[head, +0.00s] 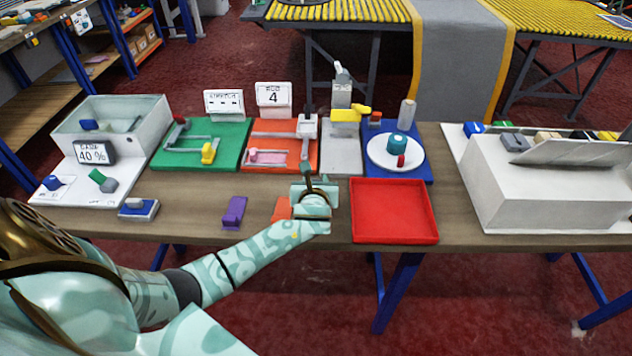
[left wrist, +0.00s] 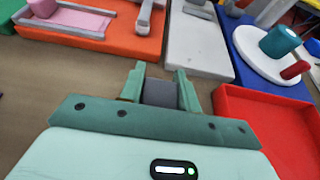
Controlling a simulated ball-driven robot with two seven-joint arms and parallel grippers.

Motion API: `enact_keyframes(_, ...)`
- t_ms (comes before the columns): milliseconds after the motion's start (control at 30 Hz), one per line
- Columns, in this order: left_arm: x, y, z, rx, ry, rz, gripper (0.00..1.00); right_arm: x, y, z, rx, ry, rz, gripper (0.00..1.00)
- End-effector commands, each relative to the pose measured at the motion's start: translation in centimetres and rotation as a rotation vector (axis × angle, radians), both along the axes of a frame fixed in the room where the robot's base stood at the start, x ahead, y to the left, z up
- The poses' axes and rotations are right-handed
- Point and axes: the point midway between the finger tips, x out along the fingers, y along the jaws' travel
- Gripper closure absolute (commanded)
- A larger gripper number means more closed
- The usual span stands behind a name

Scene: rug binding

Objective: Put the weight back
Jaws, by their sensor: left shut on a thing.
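My left gripper (head: 308,172) is over the middle of the table, left of the red tray. In the left wrist view, its green fingers (left wrist: 160,84) are shut on a dark grey piece (left wrist: 160,93). I cannot tell for sure that this piece is the weight. In the head view the gripper mostly hides it. A blue board (head: 428,170) with a white round plate (head: 376,153) stands behind the red tray. A teal cylinder (head: 398,146) and a small red cylinder (head: 401,161) are on the plate. A grey upright cylinder (head: 407,112) stands at the back. My right gripper is not in view.
The red tray (head: 395,212) is empty. A purple block (head: 234,212), an orange piece (head: 282,208) and a blue-and-white block (head: 138,209) lie along the front. Orange (head: 244,166), green (head: 222,133) and grey (head: 340,165) stations stand behind. A white box (head: 545,195) is at right.

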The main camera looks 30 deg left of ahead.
Motion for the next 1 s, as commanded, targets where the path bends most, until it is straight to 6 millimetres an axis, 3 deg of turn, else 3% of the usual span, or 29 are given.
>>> enact_keyframes(100,0.0,0.0,-0.2,0.001,-0.002,0.000,1.00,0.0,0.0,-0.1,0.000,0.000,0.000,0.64)
enact_keyframes(133,0.0,0.0,-0.2,-0.001,0.001,0.000,0.62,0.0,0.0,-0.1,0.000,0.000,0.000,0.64)
enact_keyframes(200,0.0,0.0,-0.2,0.000,0.000,0.000,0.46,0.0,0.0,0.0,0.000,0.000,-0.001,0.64)
enact_keyframes(567,-0.3,-0.2,0.3,-0.001,-0.001,-0.001,0.46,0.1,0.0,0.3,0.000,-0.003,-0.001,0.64)
enact_keyframes(1000,-7.6,-4.7,4.0,-0.004,-0.001,-0.001,0.46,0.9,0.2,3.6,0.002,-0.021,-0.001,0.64)
